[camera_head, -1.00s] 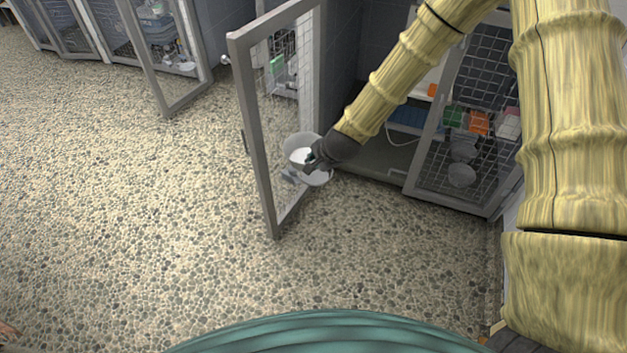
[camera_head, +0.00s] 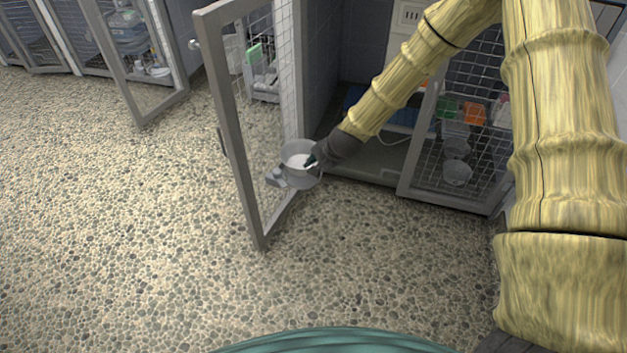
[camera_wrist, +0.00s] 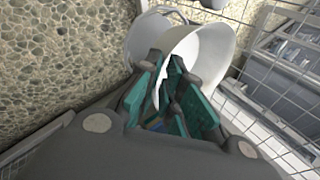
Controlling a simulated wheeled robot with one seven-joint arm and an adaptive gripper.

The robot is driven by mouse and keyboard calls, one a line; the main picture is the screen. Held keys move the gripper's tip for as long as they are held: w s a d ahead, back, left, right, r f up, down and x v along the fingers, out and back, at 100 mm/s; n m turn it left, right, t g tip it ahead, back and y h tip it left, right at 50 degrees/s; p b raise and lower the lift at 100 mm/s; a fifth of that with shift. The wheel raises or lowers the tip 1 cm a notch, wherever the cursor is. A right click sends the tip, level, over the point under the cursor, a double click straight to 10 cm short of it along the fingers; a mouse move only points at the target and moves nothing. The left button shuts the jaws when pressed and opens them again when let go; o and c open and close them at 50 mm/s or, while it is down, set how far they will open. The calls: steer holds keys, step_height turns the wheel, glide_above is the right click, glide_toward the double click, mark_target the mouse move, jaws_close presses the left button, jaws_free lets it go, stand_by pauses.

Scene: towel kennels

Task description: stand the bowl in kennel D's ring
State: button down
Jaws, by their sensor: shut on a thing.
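A white bowl (camera_wrist: 208,48) has its thin wall between the fingers of my gripper (camera_wrist: 172,80) in the wrist view. In the head view my gripper (camera_head: 312,163) is shut on the near right side of the bowl (camera_head: 301,176), beside the open mesh door. A second pale curved wall (camera_wrist: 148,38) shows just beyond the bowl in the wrist view; I cannot tell whether it is the ring. A small grey bracket-like piece (camera_head: 276,177) sits by the bowl at the door. Whether the bowl is inside a ring or only beside one is unclear.
The open door's grey frame (camera_head: 234,140) stands left of my gripper. The kennel's closed mesh panel (camera_head: 455,150) is at the right, with bowls and coloured boxes behind it. Another open door (camera_head: 130,65) stands at the upper left. The pebbled floor (camera_head: 110,220) is clear.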

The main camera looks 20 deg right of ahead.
mark_target(315, 184)
step_height(315, 184, down, 6)
steer(key=shift+b, duration=0.95)
steer(key=shift+r, duration=0.1)
steer(key=c, duration=1.5)
jaws_free()
steer(key=shift+c, duration=0.2)
steer(key=p+v, duration=0.4)
steer(key=v, duration=0.8)
